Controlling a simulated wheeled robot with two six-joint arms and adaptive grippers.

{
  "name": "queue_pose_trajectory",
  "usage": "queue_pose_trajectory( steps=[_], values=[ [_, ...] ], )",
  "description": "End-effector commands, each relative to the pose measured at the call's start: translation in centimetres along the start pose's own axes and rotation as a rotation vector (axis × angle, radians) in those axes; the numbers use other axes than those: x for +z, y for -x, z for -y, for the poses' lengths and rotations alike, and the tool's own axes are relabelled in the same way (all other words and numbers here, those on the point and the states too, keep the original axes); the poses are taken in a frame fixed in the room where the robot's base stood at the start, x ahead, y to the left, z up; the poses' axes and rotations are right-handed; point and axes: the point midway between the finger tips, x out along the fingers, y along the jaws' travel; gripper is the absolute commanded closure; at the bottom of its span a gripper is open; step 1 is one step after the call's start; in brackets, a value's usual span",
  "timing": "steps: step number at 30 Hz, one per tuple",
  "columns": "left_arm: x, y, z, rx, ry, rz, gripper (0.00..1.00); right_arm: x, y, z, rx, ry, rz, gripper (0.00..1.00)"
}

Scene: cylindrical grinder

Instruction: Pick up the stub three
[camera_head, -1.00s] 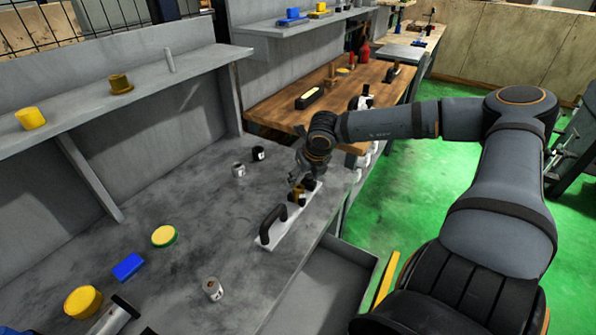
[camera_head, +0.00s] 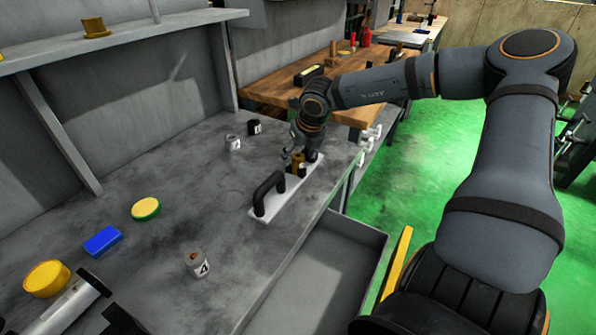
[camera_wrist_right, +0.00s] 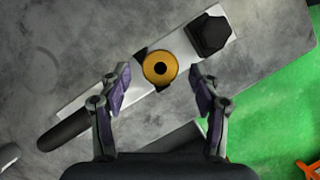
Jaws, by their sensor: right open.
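My right gripper (camera_head: 294,150) is open above a white tray with a black handle (camera_head: 260,209) at the right side of the grey bench. In the wrist view a round brass-coloured piece with a dark centre (camera_wrist_right: 160,68) sits on the white tray, between and slightly beyond the open fingertips (camera_wrist_right: 161,85). The brass piece also shows under the gripper in the head view (camera_head: 298,162). I see no number on it. A grey stub marked 4 (camera_head: 198,264) stands near the front. A light stub (camera_head: 233,143) and a black one (camera_head: 254,127) stand behind; their marks are unreadable.
A black hexagonal piece (camera_wrist_right: 208,35) stands on the tray beside the brass piece. A blue block (camera_head: 103,241), a yellow-green disc (camera_head: 146,209) and a yellow round piece (camera_head: 46,279) lie at left. An open drawer (camera_head: 322,270) juts out below the bench.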

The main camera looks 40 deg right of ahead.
Motion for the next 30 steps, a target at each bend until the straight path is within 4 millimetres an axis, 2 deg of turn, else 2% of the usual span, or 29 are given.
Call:
queue_pose_trajectory(
  steps=[4, 11, 25, 30],
  values=[
    [0.72, 0.40, -0.12, 0.002, 0.000, 0.013, 0.49, 0.10, -1.00, 0.04, -0.002, 0.001, -0.001, 0.37],
    [0.60, 0.40, -0.21, 0.003, 0.001, 0.011, 0.49, 0.13, -1.10, -0.01, 0.001, 0.000, 0.001, 0.37],
    [0.65, 0.39, -0.33, 0.004, 0.001, 0.012, 0.49, 0.10, -1.11, -0.01, 0.001, 0.000, 0.000, 0.99],
    [0.64, 0.39, -0.33, 0.004, 0.001, 0.012, 0.49, 0.09, -1.11, -0.01, 0.001, 0.000, 0.000, 1.00]
  ],
)
